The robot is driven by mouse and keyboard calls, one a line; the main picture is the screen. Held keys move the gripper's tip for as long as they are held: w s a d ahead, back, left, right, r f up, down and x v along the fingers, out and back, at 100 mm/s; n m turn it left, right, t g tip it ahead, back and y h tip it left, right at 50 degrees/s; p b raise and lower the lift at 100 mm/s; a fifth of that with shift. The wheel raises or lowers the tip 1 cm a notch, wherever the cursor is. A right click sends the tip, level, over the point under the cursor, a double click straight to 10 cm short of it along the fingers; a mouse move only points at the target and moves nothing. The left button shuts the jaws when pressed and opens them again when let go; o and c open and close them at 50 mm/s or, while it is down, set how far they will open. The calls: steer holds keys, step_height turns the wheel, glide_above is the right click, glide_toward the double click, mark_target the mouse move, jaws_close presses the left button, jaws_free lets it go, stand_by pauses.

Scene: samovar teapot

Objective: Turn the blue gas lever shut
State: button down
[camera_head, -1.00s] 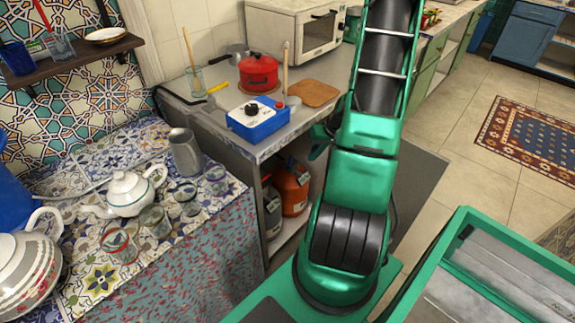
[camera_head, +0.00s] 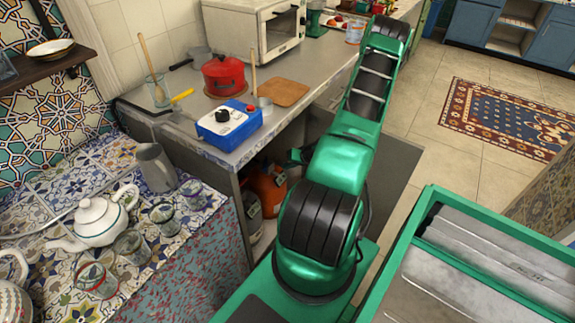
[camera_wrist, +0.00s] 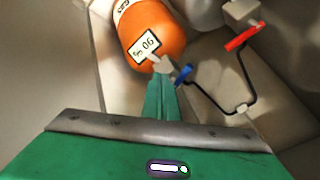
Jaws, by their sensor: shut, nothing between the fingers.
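In the wrist view the blue gas lever (camera_wrist: 183,74) is a small blue handle at the end of a thin black hose, close to the orange gas cylinder (camera_wrist: 150,38). My gripper (camera_wrist: 161,72) is shut and empty. Its green fingertips are just left of the blue lever, in front of the cylinder's pale valve; I cannot tell whether they touch the lever. A red lever (camera_wrist: 242,39) sits at the hose's other end, upper right. In the head view the orange cylinder (camera_head: 268,186) shows inside the open cupboard; the blue lever cannot be made out there.
The counter (camera_head: 225,155) lies above the cupboard and bears a blue box with a black knob (camera_head: 228,122) and a red pot (camera_head: 225,73). A tiled table (camera_head: 75,190) with a teapot (camera_head: 97,221) and glasses stands left. Open floor lies right of my arm.

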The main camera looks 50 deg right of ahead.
mark_target(265, 165)
steer(key=x, duration=0.6)
steer(key=shift+w+a+f, duration=0.1)
steer(key=shift+w+f, duration=0.05)
steer(key=shift+f, duration=0.05)
steer(key=shift+w+a+r, duration=0.2)
steer(key=shift+w+a, duration=0.15)
steer(key=shift+w, duration=0.15)
steer(key=shift+w+a+r, duration=0.25)
steer(key=shift+w+a, duration=0.15)
steer(key=shift+w, duration=0.05)
steer(key=shift+w+a+r, duration=0.1)
steer(key=shift+w+a, duration=0.25)
steer(key=shift+w, duration=0.15)
